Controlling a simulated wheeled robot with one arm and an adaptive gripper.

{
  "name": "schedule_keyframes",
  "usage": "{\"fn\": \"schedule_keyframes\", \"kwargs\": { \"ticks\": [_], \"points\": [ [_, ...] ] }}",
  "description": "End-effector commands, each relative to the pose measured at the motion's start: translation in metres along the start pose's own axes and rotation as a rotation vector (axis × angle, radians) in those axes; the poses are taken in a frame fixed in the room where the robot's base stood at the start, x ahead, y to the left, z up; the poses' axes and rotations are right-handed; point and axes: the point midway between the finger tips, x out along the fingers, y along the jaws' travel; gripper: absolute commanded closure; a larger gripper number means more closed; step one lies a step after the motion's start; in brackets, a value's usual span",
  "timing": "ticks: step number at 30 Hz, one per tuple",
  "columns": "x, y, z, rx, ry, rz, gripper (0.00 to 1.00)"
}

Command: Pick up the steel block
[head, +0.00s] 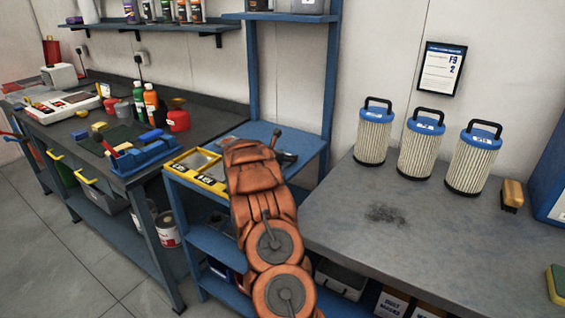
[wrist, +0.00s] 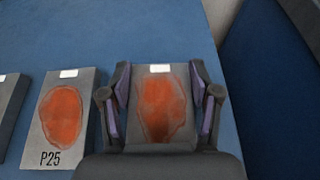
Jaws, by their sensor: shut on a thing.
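In the wrist view, a grey steel block (wrist: 181,92) with a rust-orange patch and a small white label sits between the two fingers of my gripper (wrist: 160,78). The fingers are shut on its left and right sides. The block's near end is hidden by my gripper's body. I cannot tell whether it rests on the blue surface or is slightly above it. A similar grey block (wrist: 49,137), marked P25, lies to its left, apart from it. In the head view my orange arm covers the blocks, and I cannot make out the held one.
The blue surface (wrist: 130,25) is clear beyond the blocks. A third dark block (wrist: 8,105) shows at the left edge. In the head view, a yellow-edged tray (head: 183,170) lies left of my arm, and a grey bench (head: 420,225) with several filters stands right.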

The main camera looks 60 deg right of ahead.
Motion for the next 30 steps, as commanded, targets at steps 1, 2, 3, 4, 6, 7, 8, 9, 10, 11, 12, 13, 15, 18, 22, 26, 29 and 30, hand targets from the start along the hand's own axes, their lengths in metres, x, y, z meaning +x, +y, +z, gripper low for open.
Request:
{"fn": "schedule_keyframes", "kwargs": {
  "ticks": [1, 2, 3, 4, 6, 7, 8, 9, 10, 11, 12, 13, 15, 18, 22, 26, 29, 30],
  "points": [
    [0.0, 0.0, 0.0, 0.0, 0.0, 0.0, 0.5],
    [0.0, 0.0, -0.0001, 0.0, 0.0, 0.0, 0.53],
    [0.0, 0.0, -0.0001, 0.0, 0.0, 0.0, 0.57],
    [0.0, 0.0, -0.0001, 0.0, 0.0, 0.0, 0.6],
    [0.0, 0.0, -0.0001, 0.0, 0.0, 0.0, 0.68],
    [0.0, 0.0, -0.0001, 0.0, 0.0, 0.0, 0.71],
    [0.0, 0.0, -0.0001, 0.0, 0.0, 0.0, 0.74],
    [0.0, 0.0, -0.0001, 0.0, 0.0, 0.0, 0.78],
    [0.0, 0.0, -0.0002, 0.0, 0.0, 0.0, 0.81],
    [0.0, 0.0, -0.0002, 0.0, 0.0, 0.0, 0.84],
    [0.0, 0.0, -0.0002, 0.0, 0.0, 0.0, 0.89],
    [0.0, 0.0, -0.0002, 0.0, 0.0, 0.0, 0.92],
    [0.0, -0.0001, -0.0002, 0.0, 0.0, 0.0, 0.99],
    [-0.0002, 0.0, 0.0006, 0.0, -0.001, 0.0, 1.0],
    [-0.0002, 0.0, 0.0005, 0.0, -0.001, 0.0, 1.0],
    [-0.0007, 0.0001, 0.0017, 0.0, -0.001, 0.0, 1.0],
    [-0.0025, 0.0005, 0.0063, 0.0, -0.002, 0.001, 1.0],
    [-0.0038, 0.0006, 0.0094, 0.002, -0.003, 0.001, 1.0]
  ]
}}
